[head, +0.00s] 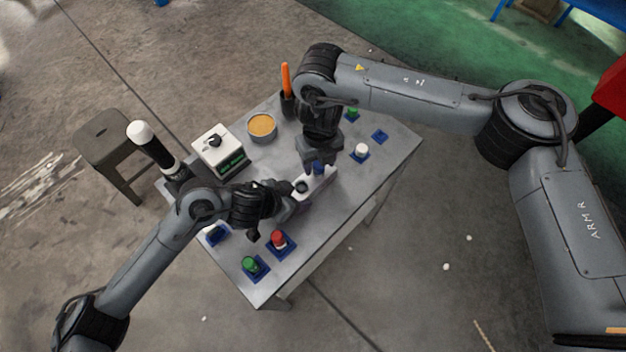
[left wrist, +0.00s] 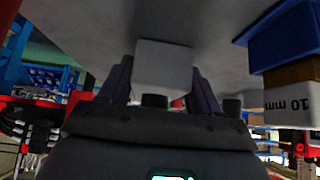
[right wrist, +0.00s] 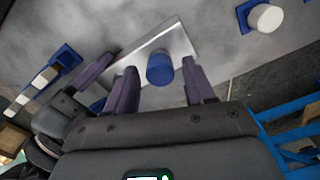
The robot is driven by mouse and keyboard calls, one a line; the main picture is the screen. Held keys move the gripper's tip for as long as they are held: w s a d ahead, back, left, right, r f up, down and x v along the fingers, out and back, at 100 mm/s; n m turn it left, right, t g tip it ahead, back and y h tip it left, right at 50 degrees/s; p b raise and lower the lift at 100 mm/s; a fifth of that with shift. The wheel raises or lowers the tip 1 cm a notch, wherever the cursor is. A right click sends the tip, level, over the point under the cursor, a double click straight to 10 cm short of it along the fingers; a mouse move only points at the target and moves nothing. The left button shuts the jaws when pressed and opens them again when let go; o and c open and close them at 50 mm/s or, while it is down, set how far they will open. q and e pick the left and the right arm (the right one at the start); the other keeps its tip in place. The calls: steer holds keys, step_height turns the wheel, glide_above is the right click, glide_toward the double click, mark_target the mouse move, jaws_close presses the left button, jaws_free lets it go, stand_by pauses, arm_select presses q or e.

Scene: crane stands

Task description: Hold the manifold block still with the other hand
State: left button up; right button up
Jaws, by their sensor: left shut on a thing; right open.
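The manifold block (head: 317,188), a pale elongated block, lies near the middle of the grey table. My left gripper (head: 297,198) is shut on its near end. In the left wrist view the block's pale end face (left wrist: 164,68) sits between the fingers. My right gripper (head: 318,168) is above the block's other part with its fingers apart. In the right wrist view a blue round plug (right wrist: 160,68) on the block is between the open right fingers, with gaps on both sides. Whether the plug is fully seated cannot be told.
Red (head: 278,239) and green (head: 250,264) capped pieces stand on blue bases at the near side. A white one (head: 361,150) stands to the right. A white box with a dark knob (head: 218,150), a tan-filled bowl (head: 262,126) and an orange-handled tool (head: 286,78) stand behind.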

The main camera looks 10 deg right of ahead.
steer(key=m, duration=1.3)
steer(key=shift+m, duration=0.4)
steer(key=shift+c, duration=0.2)
jaws_close()
steer(key=shift+r, duration=0.1)
stand_by(0.4)
steer(key=n, duration=0.5)
steer(key=shift+r, duration=0.1)
